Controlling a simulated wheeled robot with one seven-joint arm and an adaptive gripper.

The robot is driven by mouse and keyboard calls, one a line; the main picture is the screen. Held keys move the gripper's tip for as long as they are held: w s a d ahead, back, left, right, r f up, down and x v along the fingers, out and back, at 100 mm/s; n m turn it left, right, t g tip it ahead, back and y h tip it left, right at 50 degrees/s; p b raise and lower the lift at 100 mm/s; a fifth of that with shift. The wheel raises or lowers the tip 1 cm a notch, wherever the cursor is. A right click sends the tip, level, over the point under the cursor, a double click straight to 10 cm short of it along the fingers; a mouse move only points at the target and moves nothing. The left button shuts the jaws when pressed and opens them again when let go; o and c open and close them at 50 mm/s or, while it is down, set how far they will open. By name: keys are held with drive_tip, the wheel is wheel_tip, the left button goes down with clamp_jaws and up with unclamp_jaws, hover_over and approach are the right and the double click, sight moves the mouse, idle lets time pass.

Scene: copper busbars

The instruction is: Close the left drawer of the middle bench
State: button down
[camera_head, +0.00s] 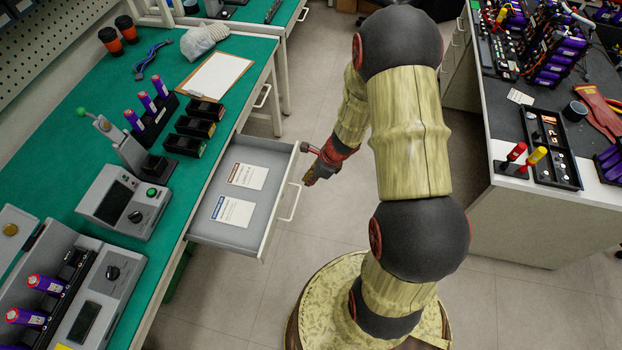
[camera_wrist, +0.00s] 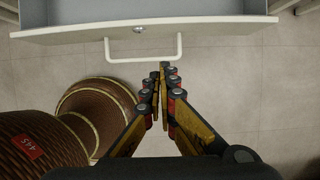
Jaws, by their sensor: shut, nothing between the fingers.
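The drawer (camera_head: 222,232) stands pulled out from under the green-topped bench on the left in the head view. Two printed cards lie in it. Its white bar handle (camera_head: 291,203) is on its front, and the handle also shows in the wrist view (camera_wrist: 144,58). My gripper (camera_head: 309,181) is shut and empty, just in front of the drawer front near the handle. In the wrist view its fingertips (camera_wrist: 163,68) are close to the right end of the handle. I cannot tell whether they touch it.
The green bench top (camera_head: 72,190) carries battery cells, black trays, a clipboard (camera_head: 216,76) and test devices (camera_head: 125,201). A dark-topped bench (camera_head: 487,110) with tools stands to the right. Free floor (camera_head: 228,305) lies below the drawer and between the benches.

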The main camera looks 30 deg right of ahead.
drive_tip(key=w+a+f+b, duration=0.2)
drive_tip(key=w+a+f, duration=0.2)
drive_tip(key=shift+w+f, duration=0.15)
drive_tip(key=shift+f, duration=0.25)
drive_tip(key=shift+a, duration=0.15)
drive_tip(key=w+a+p, duration=1)
drive_tip(key=w+a, duration=0.6)
drive_tip(key=shift+r, duration=0.1)
drive_tip(key=shift+w+a+p, duration=0.45)
drive_tip(key=shift+w+a, duration=0.2)
